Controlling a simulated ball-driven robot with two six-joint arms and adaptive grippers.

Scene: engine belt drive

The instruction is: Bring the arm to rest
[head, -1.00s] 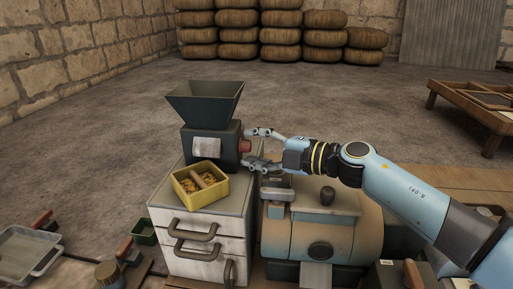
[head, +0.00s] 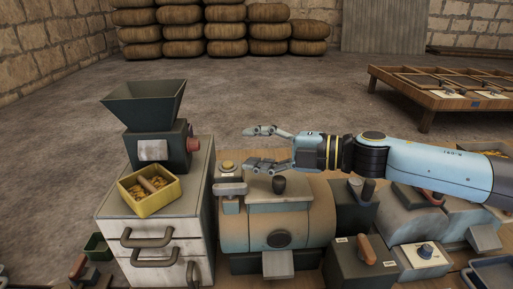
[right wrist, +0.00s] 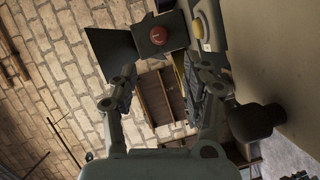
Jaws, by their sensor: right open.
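My right gripper (head: 265,148) is open and empty in the head view. It points left above the tan and grey engine housing (head: 310,214) with the dark knob (head: 279,184) on top. The dark hopper machine (head: 159,147) stands on the grey drawer cabinet (head: 188,201), apart from the fingertips, with its red button (head: 193,144) facing them. In the right wrist view the open fingers (right wrist: 170,92) frame a gap, and the red button (right wrist: 158,36) shows beyond them. My left gripper is in neither view.
A yellow tray (head: 149,207) sits on the cabinet's front. Dark boxes with levers (head: 364,264) and a panel with a knob (head: 424,257) stand at the right front. A low wooden table (head: 424,108) is at back right. Stacked sacks (head: 226,48) line the wall; the floor between is clear.

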